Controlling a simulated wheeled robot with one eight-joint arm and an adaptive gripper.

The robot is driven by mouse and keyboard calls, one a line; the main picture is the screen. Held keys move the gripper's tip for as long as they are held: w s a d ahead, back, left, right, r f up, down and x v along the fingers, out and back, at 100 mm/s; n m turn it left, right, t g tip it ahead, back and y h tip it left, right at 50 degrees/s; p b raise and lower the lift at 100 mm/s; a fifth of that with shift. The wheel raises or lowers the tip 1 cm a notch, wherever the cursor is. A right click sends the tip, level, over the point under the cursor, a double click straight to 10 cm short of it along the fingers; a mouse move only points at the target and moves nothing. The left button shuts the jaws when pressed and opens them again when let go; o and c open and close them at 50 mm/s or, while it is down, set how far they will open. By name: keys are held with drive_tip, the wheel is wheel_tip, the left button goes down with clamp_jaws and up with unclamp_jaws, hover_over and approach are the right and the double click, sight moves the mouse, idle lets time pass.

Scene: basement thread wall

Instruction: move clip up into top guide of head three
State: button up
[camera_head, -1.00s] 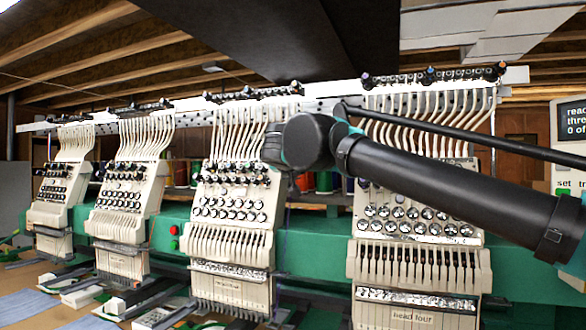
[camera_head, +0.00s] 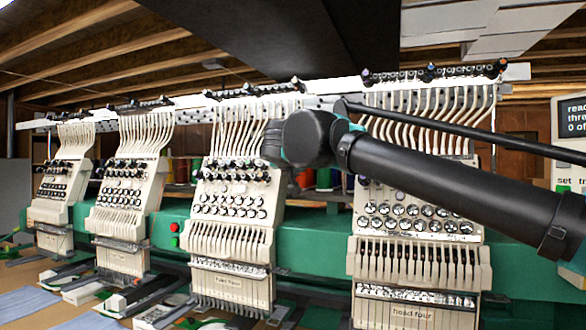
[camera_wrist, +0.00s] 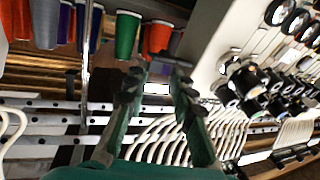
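Head three (camera_head: 230,215) is the cream machine head left of my arm in the head view. Its top guide (camera_head: 255,92) is the dark row of parts on the pale rail above its white tubes. My gripper is mostly hidden behind my dark wrist at the upper right of head three. In the wrist view my gripper (camera_wrist: 157,86) shows two green fingers with dark tips standing apart. A small white patch (camera_wrist: 157,89) shows between the tips; I cannot tell whether it is the clip or background. I cannot make out the clip for certain in either view.
Head four (camera_head: 415,250) stands right of head three, partly behind my arm. White curved tubes (camera_wrist: 165,140) run close by the fingers in the wrist view. Colored thread cones (camera_wrist: 126,33) stand beyond. A thin upright rod (camera_wrist: 87,50) is left of the fingers.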

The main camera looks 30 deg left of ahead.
drive_tip(key=o, duration=0.4)
drive_tip(key=shift+s, duration=0.1)
drive_tip(key=v, duration=1.1)
drive_tip(key=shift+s+d+r, duration=0.1)
drive_tip(key=shift+s+d, duration=0.1)
drive_tip(key=shift+s, duration=0.15)
drive_tip(key=shift+s, duration=0.1)
